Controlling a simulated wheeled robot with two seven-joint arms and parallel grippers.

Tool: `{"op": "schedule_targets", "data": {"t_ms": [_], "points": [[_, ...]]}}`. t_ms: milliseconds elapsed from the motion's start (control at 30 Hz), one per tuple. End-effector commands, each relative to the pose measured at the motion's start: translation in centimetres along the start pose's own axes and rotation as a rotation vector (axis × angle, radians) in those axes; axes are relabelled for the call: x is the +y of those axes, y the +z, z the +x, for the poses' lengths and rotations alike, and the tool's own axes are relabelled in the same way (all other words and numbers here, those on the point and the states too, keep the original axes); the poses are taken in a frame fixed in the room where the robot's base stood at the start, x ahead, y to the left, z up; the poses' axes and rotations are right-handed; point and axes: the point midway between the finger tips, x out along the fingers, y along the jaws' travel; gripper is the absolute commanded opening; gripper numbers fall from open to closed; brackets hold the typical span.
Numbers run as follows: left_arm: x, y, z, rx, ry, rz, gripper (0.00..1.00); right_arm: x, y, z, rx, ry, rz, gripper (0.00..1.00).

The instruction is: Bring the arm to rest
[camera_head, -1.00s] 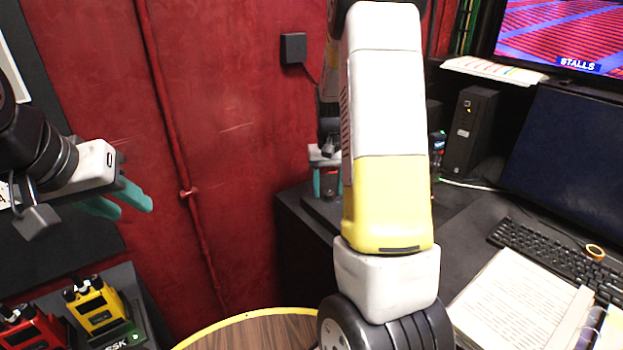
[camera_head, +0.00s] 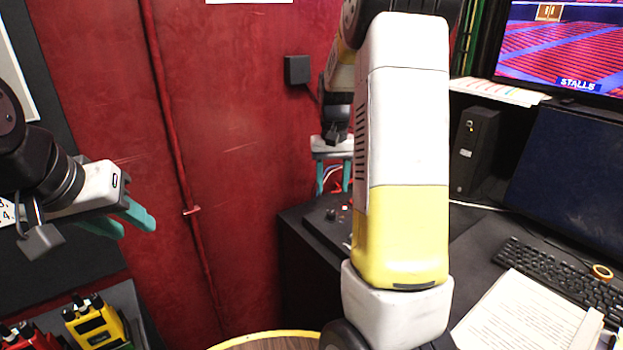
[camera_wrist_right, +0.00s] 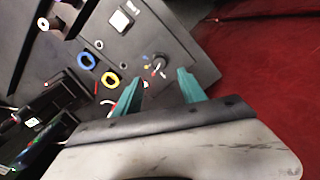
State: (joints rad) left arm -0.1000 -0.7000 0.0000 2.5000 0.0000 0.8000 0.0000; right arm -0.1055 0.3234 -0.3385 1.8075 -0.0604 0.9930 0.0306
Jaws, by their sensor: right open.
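My right arm (camera_head: 405,130) crosses the middle of the head view, white and yellow. My right gripper (camera_head: 333,182) hangs partly behind it, teal fingers pointing down above the black button panel on the desk. In the right wrist view my right gripper (camera_wrist_right: 160,92) is open, with nothing held between its fingers. Beyond the fingers lies the black panel (camera_wrist_right: 125,55) with a blue ring, a yellow ring, a white square button and a small knob. My left gripper (camera_head: 125,222) is at the left, its teal fingers apart and empty.
Yellow (camera_head: 95,322) and red (camera_head: 28,338) radios stand at lower left. A wooden round top (camera_head: 270,342) with yellow edge is at the bottom. The desk holds a keyboard (camera_head: 560,275), papers (camera_head: 525,312), a tape roll (camera_head: 602,272) and monitors. The red wall (camera_head: 240,150) is behind.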

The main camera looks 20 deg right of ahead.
Motion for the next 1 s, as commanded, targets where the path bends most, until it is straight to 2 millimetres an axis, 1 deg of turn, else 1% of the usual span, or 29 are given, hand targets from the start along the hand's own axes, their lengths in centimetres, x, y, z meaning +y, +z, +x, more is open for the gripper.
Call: {"op": "schedule_targets", "data": {"t_ms": [133,200,267,367,500,567,700,833,900,1000], "points": [[0.0,0.0,0.0,0.0,0.0,0.0,0.36,0.0,0.1,-0.1,0.001,-0.002,0.0,0.48],[0.0,0.0,0.0,0.0,0.0,0.0,0.36,-0.2,0.4,-0.5,0.009,-0.01,-0.003,0.48],[0.0,0.0,0.0,0.0,0.0,0.0,0.36,-0.6,1.0,-1.3,0.025,-0.025,-0.009,0.48],[0.0,0.0,0.0,0.0,0.0,0.0,0.36,-1.5,2.7,-3.4,0.07,-0.064,-0.026,0.48],[0.0,0.0,0.0,0.0,0.0,0.0,0.36,-3.2,6.5,-6.8,0.153,-0.129,-0.067,0.48],[0.0,0.0,0.0,0.0,0.0,0.0,0.36,-3.8,8.2,-8.1,0.189,-0.152,-0.087,0.48],[0.0,0.0,0.0,0.0,0.0,0.0,0.36,-5.2,12.5,-10.5,0.277,-0.196,-0.134,0.48],[0.0,0.0,0.0,0.0,0.0,0.0,0.36,-6.2,16.6,-11.9,0.36,-0.225,-0.177,0.48],[0.0,0.0,0.0,0.0,0.0,0.0,0.36,-6.7,18.6,-12.3,0.403,-0.234,-0.2,0.48],[0.0,0.0,0.0,0.0,0.0,0.0,0.36,-7.1,21.0,-12.5,0.456,-0.24,-0.227,0.48]]}}
